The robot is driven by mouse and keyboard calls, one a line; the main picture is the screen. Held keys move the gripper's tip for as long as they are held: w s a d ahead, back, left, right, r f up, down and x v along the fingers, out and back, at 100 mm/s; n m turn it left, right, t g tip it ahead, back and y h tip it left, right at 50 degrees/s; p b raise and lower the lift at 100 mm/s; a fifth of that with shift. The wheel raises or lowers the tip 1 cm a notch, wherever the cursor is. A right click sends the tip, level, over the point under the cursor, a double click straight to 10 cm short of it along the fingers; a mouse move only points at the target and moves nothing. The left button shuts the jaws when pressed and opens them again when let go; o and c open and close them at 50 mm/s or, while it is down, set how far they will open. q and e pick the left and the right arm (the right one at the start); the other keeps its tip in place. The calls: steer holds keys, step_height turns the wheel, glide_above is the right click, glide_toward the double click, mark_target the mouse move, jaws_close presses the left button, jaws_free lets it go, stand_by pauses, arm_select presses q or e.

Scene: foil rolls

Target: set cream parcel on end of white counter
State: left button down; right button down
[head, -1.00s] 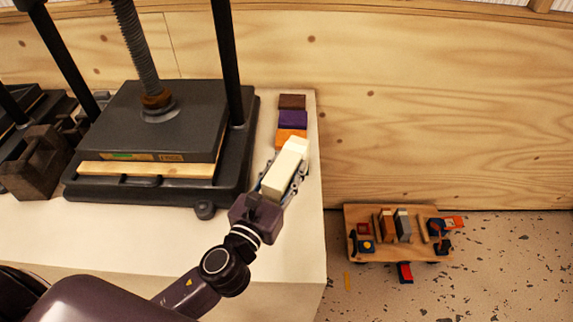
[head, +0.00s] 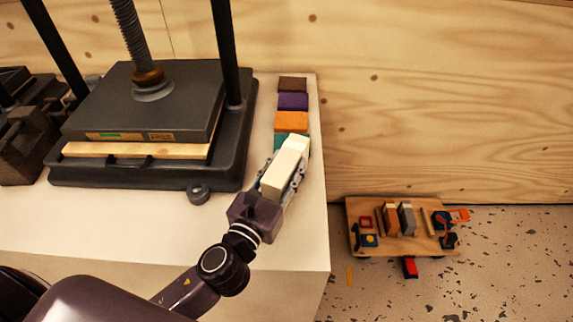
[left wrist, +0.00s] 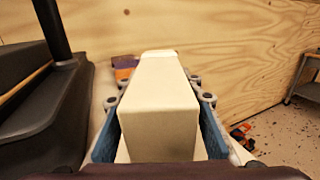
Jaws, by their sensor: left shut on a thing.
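The cream parcel (head: 285,170) is a long box held in my left gripper (head: 281,182), whose fingers are shut along its two sides. In the left wrist view the parcel (left wrist: 158,105) fills the middle between the blue finger pads and points away from me. The white counter (head: 120,225) runs under the gripper, and its right end is just right of the parcel. I cannot tell whether the parcel touches the counter. My right gripper is not in view.
Brown (head: 292,84), purple (head: 293,102), orange (head: 291,122) and teal (head: 279,140) blocks line the counter beyond the parcel. A dark press (head: 140,130) stands to the left. A wooden cart (head: 405,245) with small items is on the floor at right.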

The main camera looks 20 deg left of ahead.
mark_target(271, 195)
arm_select(q)
steer(key=shift+f+b, duration=0.4)
steer(key=shift+b, duration=0.05)
stand_by(0.4)
steer(key=c, duration=1.3)
jaws_free()
steer(key=shift+o, duration=0.2)
steer(key=shift+f, duration=0.15)
steer(key=shift+s+a, duration=0.2)
steer(key=shift+s, duration=1.8)
steer(key=shift+s+a, duration=0.25)
steer(key=shift+s, duration=1.75)
steer(key=shift+s+a, duration=0.2)
steer(key=shift+s, duration=1.8)
